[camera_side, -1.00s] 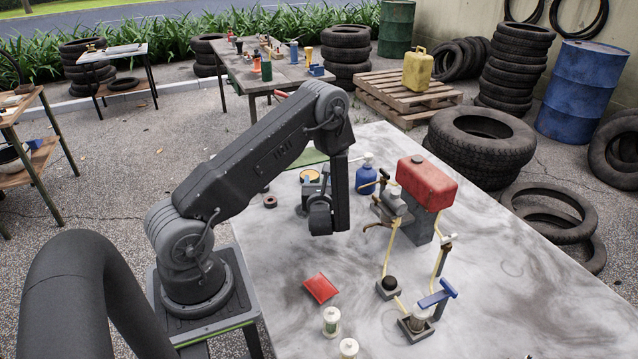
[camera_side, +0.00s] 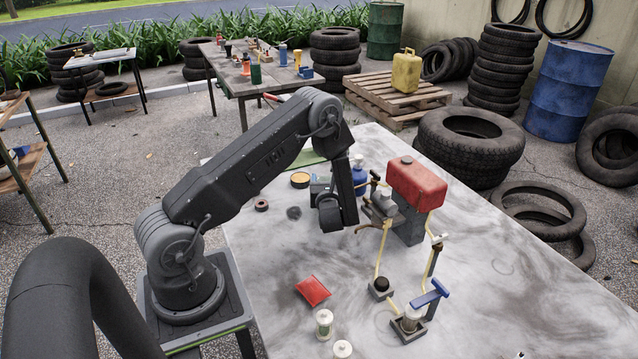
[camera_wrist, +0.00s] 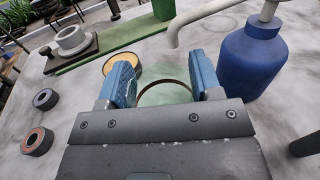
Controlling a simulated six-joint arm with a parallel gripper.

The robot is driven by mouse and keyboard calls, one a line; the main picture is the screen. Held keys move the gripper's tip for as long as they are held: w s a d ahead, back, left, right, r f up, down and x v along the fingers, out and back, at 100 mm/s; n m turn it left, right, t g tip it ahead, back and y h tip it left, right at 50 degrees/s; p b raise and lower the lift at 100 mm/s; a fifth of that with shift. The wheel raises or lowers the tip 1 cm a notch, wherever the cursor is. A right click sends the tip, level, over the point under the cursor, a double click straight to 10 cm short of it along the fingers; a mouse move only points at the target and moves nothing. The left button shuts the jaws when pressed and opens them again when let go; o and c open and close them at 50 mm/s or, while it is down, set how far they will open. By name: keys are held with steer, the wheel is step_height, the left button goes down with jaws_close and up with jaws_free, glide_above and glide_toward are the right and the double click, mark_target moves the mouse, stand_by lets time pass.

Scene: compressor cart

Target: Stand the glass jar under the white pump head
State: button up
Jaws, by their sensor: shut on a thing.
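My gripper (camera_wrist: 165,82) is shut on the glass jar (camera_wrist: 166,97). In the wrist view, the jar's round rim and greenish inside show between the two blue jaw pads; its lower part is hidden. The blue bottle (camera_wrist: 252,58) stands close to the right of the jaws. The white pump head (camera_wrist: 224,19) sits on it, with its spout reaching left and bending down just beyond the jar. In the side view, the blue bottle (camera_side: 359,178) is just right of my wrist. My arm largely covers the gripper there, and I cannot make out the jar.
A yellow-topped tin (camera_wrist: 124,65) is close beyond the left jaw. Dark rings (camera_wrist: 36,141) lie farther left. The red-tanked compressor (camera_side: 417,184) with yellow tubing is right of the bottle. A red packet (camera_side: 313,291) lies nearer the front, with bare tabletop (camera_side: 270,255) around it.

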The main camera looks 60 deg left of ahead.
steer(key=shift+w, duration=0.2)
steer(key=o, duration=1.1)
steer(key=shift+d, duration=0.1)
